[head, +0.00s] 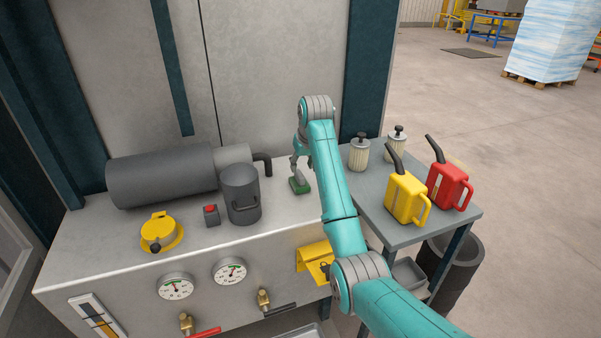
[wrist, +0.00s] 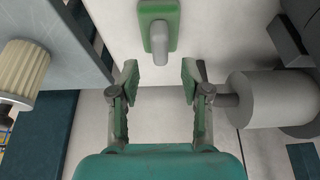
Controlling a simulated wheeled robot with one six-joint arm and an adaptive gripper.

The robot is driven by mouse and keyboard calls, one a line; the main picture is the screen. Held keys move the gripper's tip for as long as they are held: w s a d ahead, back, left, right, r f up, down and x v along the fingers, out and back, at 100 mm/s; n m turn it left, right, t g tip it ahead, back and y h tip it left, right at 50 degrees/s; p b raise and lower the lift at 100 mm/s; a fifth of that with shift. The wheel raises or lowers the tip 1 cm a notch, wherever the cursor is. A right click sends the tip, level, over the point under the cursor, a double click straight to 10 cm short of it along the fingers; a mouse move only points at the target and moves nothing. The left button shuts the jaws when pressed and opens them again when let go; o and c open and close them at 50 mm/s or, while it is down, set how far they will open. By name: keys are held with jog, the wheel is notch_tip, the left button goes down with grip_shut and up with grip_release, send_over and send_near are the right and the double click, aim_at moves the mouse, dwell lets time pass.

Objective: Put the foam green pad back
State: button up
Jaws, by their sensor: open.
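The foam green pad (head: 300,187) is a small green block with a grey grip on top. It rests on the light grey bench top, near the bench's right side. My gripper (head: 297,164) is just above the pad in the head view. In the wrist view my gripper (wrist: 160,78) is open and empty. Its two green-tipped fingers stand apart, and the pad shows beyond them, not between them.
A dark mug-like can (head: 241,197), a red-buttoned box (head: 212,216), a yellow cap (head: 160,233) and a large grey cylinder (head: 160,177) stand left on the bench. The right side table (head: 372,194) holds filters, a yellow can (head: 403,199) and a red can (head: 447,187).

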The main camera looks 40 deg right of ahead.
jog(key=v, duration=0.5)
jog(key=shift+s+r, duration=0.15)
jog(key=shift+r, duration=0.2)
jog(key=shift+a, duration=0.1)
